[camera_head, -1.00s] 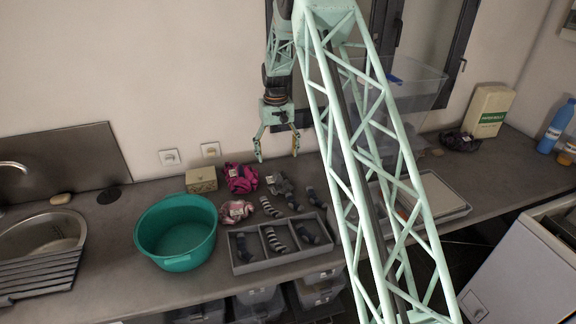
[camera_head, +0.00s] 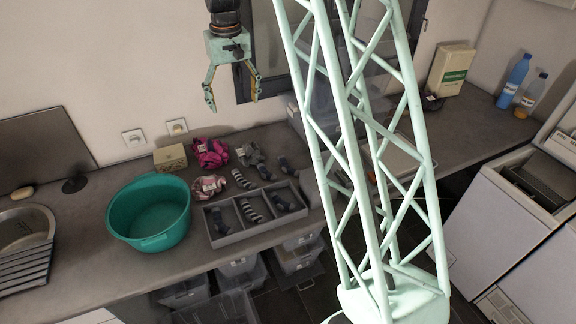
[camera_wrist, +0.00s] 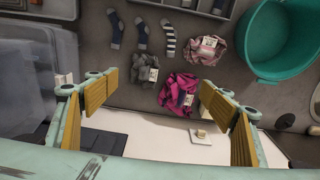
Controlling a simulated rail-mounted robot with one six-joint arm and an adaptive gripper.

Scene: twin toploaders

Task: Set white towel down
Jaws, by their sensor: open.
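I see no white towel in either current view. My gripper (camera_head: 233,103) hangs open and empty above the back of the grey counter, in front of the wall. In the wrist view my gripper (camera_wrist: 157,105) has its fingers spread wide. The magenta cloth (camera_head: 211,153) lies on the counter below the gripper, beside a dark grey cloth (camera_head: 249,154) and a pink-grey cloth (camera_head: 208,187).
A green tub (camera_head: 160,240) stands left of a grey divided tray (camera_head: 260,231) holding socks. A small box (camera_head: 170,157), a carton (camera_head: 449,70) and a blue bottle (camera_head: 515,80) stand along the back. White toploaders (camera_head: 500,210) are at right. My lattice arm hides mid-counter.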

